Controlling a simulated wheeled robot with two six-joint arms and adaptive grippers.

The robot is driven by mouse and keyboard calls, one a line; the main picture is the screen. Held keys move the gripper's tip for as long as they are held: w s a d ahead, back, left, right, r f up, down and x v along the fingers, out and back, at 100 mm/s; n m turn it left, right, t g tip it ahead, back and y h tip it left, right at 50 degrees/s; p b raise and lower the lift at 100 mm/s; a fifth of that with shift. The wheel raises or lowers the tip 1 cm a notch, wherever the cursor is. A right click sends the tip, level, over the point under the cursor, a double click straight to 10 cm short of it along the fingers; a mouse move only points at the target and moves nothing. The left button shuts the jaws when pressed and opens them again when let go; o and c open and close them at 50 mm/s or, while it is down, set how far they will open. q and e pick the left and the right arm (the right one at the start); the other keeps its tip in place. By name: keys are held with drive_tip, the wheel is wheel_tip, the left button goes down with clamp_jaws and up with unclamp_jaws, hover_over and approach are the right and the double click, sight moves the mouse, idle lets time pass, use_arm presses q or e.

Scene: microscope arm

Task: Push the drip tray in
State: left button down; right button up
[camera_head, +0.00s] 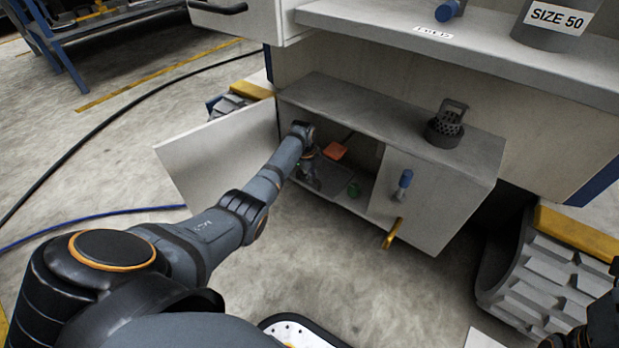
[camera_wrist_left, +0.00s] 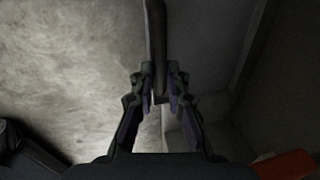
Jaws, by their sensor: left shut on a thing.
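My left gripper (camera_head: 310,178) reaches into the open left side of a low grey cabinet (camera_head: 400,120), down at its front edge. In the left wrist view, the left gripper's fingers (camera_wrist_left: 157,92) are closed on a dark, narrow rim (camera_wrist_left: 155,40) that runs up the picture. Pale floor lies left of this rim and a grey surface lies right of it. I cannot tell for sure whether the rim belongs to the drip tray, as the arm hides much of the opening. My right gripper's fingers are not visible.
The cabinet's left door (camera_head: 220,160) stands open. An orange-red object (camera_head: 335,151) and a small green one (camera_head: 353,189) sit inside the cabinet.

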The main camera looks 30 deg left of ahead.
use_arm(q)
drive_tip(key=c, duration=1.3)
unclamp_jaws()
drive_tip(key=shift+c, duration=0.2)
wheel_tip(320, 180, up, 12)
drive_tip(key=s, duration=0.2)
drive_tip(key=shift+s, duration=0.2)
drive_tip(key=shift+a+f, duration=0.1)
